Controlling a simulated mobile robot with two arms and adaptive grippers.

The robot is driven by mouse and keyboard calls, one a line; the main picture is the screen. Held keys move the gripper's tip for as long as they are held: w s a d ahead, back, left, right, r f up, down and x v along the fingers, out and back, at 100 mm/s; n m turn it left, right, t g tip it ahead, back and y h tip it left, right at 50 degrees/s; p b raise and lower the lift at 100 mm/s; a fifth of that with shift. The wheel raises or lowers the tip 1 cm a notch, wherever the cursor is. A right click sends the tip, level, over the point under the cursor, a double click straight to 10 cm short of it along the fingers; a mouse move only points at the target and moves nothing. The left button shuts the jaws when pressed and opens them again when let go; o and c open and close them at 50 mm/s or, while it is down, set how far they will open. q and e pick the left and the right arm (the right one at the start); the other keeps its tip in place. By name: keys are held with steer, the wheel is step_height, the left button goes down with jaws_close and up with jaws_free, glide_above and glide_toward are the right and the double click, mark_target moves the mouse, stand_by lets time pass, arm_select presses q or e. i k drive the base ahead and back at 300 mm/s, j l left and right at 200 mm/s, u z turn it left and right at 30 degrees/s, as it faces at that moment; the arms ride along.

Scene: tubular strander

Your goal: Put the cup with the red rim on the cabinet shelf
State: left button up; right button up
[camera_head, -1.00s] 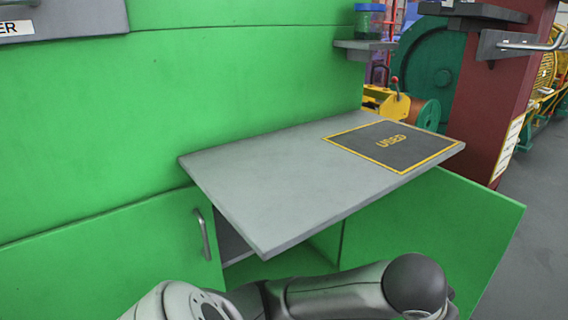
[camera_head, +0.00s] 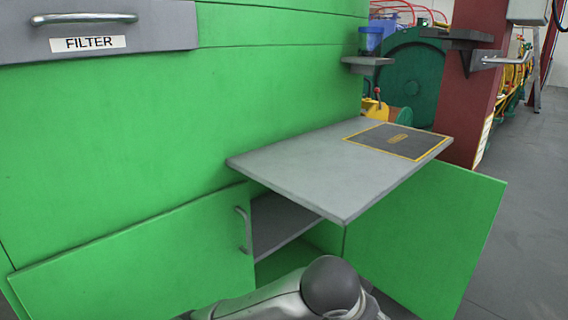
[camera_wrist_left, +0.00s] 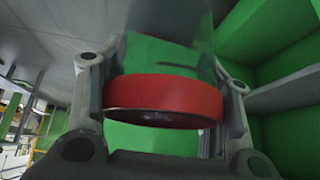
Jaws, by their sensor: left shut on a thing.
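The cup with the red rim (camera_wrist_left: 165,100) is close in front of the left wrist camera. Its body is clear and its red rim faces the camera. My left gripper (camera_wrist_left: 162,92) is shut on it, with one finger on each side. The head view shows only part of my arm at the bottom; the gripper and cup are hidden there. The grey cabinet shelf (camera_head: 279,224) shows inside the open green cabinet, under the grey worktop. A grey shelf edge (camera_wrist_left: 284,92) also shows right of the cup in the left wrist view. My right gripper is not in view.
The grey worktop (camera_head: 300,165) juts out above the cabinet opening and carries a dark yellow-edged mat (camera_head: 398,141). Open green doors stand left (camera_head: 140,262) and right (camera_head: 425,235) of the opening. A blue-lidded jar (camera_head: 371,40) stands on a small wall shelf.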

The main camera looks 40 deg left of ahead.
mark_target(324, 163)
steer(key=u, duration=1.65)
